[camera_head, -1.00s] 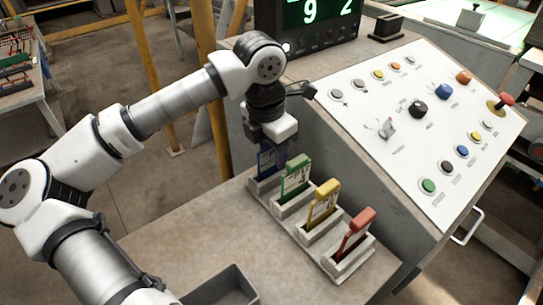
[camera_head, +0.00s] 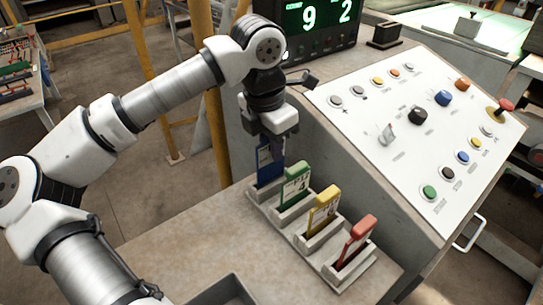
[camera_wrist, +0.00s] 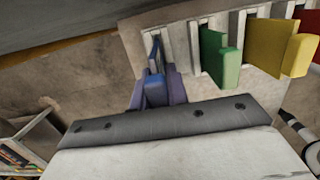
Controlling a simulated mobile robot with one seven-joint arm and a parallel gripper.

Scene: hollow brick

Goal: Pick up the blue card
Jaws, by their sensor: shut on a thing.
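The blue card (camera_head: 266,166) is upright at the left end of the card holder (camera_head: 333,262), partly hidden by my gripper. My gripper (camera_head: 272,146) points down above that end slot and is shut on the top of the blue card. In the wrist view the blue card (camera_wrist: 155,88) sits between the two fingers (camera_wrist: 157,85). In the head view it stands higher than the other cards. Whether its lower edge is clear of the slot I cannot tell.
The green card (camera_head: 294,186), yellow card (camera_head: 323,210) and red card (camera_head: 357,240) stand in slots to the right. A sloped control panel (camera_head: 420,150) with buttons lies right of the holder. A grey tray (camera_head: 222,292) is at the front. A display (camera_head: 318,25) stands behind.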

